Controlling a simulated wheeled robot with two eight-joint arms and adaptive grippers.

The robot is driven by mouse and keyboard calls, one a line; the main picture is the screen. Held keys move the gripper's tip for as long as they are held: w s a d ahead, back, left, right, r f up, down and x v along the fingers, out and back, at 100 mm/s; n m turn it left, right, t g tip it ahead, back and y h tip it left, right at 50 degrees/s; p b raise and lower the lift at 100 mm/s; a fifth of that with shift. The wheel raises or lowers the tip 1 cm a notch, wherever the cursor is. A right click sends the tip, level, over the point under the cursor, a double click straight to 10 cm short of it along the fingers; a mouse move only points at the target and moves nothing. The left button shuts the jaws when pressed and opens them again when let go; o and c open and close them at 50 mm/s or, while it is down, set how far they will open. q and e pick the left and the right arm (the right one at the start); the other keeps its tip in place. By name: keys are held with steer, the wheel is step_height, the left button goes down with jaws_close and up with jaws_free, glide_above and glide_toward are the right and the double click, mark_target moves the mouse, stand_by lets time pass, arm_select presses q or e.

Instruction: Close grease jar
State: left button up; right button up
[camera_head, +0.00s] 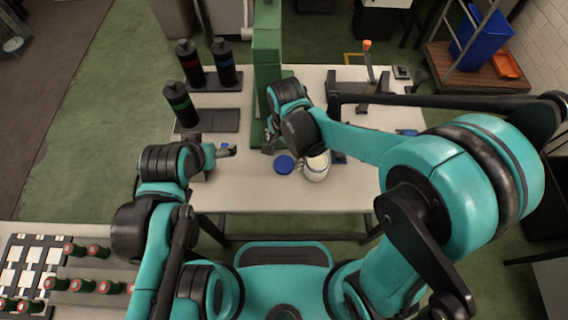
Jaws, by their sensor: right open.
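The grease jar (316,168) is a white round jar near the front edge of the light table, partly covered by my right arm. Its blue lid (285,164) shows as a round disc just left of the jar, apart from its mouth. My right gripper (270,146) points down just behind and left of the lid; it is open, and its fingers are small and partly hidden. My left gripper (228,150) is over the table's left front part, left of the lid and apart from it; its finger opening is too small to tell.
Black bottles with coloured bands (190,64) stand on dark bases at the table's left. A green column (267,50) rises behind my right gripper. A stand with an orange top (367,60) is at the back right. The table's front strip (260,198) is clear.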

mark_target(284, 163)
steer(key=f+b, duration=0.3)
steer(key=f, duration=0.2)
steer(key=shift+a+f, duration=0.15)
steer(key=shift+a, duration=0.05)
steer(key=c, duration=0.8)
